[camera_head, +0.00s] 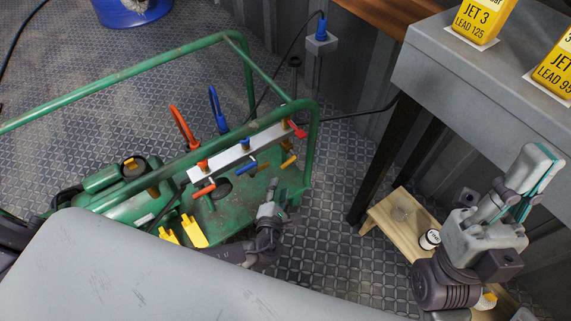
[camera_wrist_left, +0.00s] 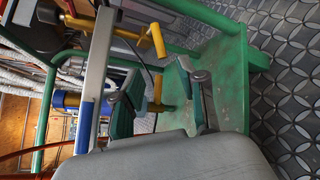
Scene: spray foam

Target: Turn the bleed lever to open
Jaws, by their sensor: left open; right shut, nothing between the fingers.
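A silver manifold bar (camera_head: 238,152) is fixed to a green tubular frame (camera_head: 130,71). Along it sit small levers: an orange-red one (camera_head: 203,190), a blue one (camera_head: 246,166), a yellow one (camera_head: 289,160) and a red handle (camera_head: 298,130) at the far end. I cannot tell which is the bleed lever. My left gripper (camera_head: 269,205) is below the bar, open and apart from the levers in the head view. In the left wrist view, its open fingers (camera_wrist_left: 160,98) have a yellow handle (camera_wrist_left: 158,40) beyond them. My right gripper (camera_head: 529,180) is shut and empty, away to the right.
A grey table (camera_head: 490,95) with yellow jet signs stands right. A low wooden stool (camera_head: 385,222) holds a small jar (camera_head: 429,239).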

